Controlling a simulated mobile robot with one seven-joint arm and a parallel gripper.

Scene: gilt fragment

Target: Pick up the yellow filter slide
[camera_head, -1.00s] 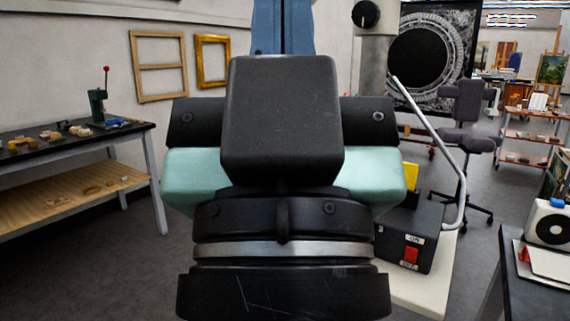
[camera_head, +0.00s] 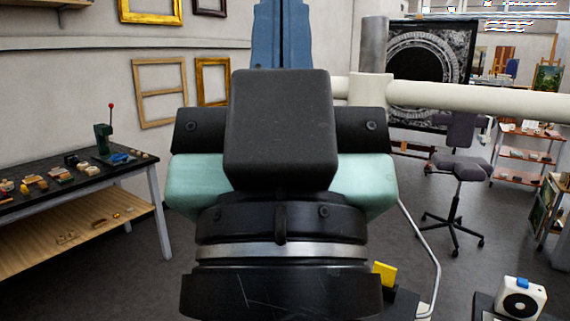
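The yellow filter slide (camera_head: 385,273) shows as a small upright yellow piece at the lower right, just right of my arm. It stands at a dark device (camera_head: 402,299) that is mostly cut off by the bottom edge and my arm. My arm's black and mint-green end fills the middle of the view. Two blue parts (camera_head: 284,35) with a narrow dark gap rise from behind it and look like my gripper's fingers. Their tips are out of frame, so whether they are open or shut is unclear. The slide is well apart from them, lower and to the right.
A pale horizontal tube (camera_head: 460,97) on a grey post (camera_head: 374,45) crosses the right side, above the slide. A bent metal rod (camera_head: 425,245) rises beside the device. A white box (camera_head: 521,299) is at lower right, a cluttered bench (camera_head: 155,195) at left, a chair (camera_head: 458,168) behind.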

